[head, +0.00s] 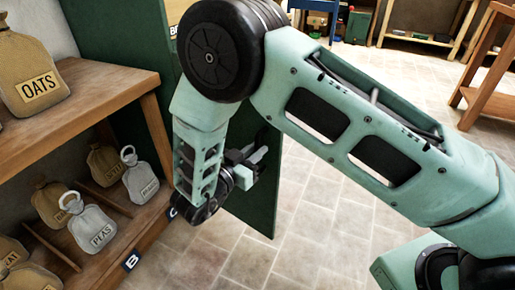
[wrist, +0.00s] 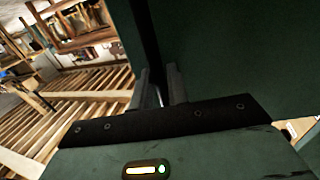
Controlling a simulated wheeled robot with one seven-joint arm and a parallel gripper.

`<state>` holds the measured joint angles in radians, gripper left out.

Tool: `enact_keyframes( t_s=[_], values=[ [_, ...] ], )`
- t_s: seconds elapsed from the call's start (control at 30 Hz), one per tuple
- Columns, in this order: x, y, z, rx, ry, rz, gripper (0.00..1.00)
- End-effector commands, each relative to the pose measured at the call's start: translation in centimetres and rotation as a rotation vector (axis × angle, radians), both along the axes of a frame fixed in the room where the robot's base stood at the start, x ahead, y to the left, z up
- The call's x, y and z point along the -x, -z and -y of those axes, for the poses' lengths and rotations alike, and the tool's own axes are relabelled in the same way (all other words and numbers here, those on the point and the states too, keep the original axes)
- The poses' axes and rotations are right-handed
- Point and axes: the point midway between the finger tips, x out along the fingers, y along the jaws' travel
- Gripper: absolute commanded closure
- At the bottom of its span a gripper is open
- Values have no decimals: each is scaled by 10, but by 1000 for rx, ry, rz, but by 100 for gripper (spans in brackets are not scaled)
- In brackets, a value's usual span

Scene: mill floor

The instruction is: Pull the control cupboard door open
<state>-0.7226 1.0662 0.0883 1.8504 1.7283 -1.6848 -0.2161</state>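The dark green control cupboard (head: 115,45) stands behind my arm, which hides much of it. A dark green door panel (head: 266,200) shows below and right of my gripper (head: 258,157), standing out over the tiled floor. In the wrist view the green panel (wrist: 225,55) fills the upper right, with a dark upright strip along its left part. The fingers of my gripper (wrist: 160,85) point at this strip, with a narrow gap between them. I cannot make out the handle, or whether the fingers are closed on anything.
A wooden shelf unit (head: 140,105) with several labelled sacks and weights stands close on the left. Tiled floor (head: 320,220) lies open right of the door panel. A wooden stand (head: 488,75) is at the far right. Wooden racks show left in the wrist view.

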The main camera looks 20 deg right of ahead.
Motion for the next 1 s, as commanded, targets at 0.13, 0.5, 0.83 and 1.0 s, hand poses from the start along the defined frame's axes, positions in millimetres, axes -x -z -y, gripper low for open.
enact_keyframes(
  t_s=[0.13,0.5,0.83,1.0],
  values=[
    [15,-2,-24,-1,-4,0,83],
    [64,-1,-96,1,-3,-1,83],
    [89,-1,-133,1,0,1,83],
    [91,0,-136,1,1,0,83]
  ],
)
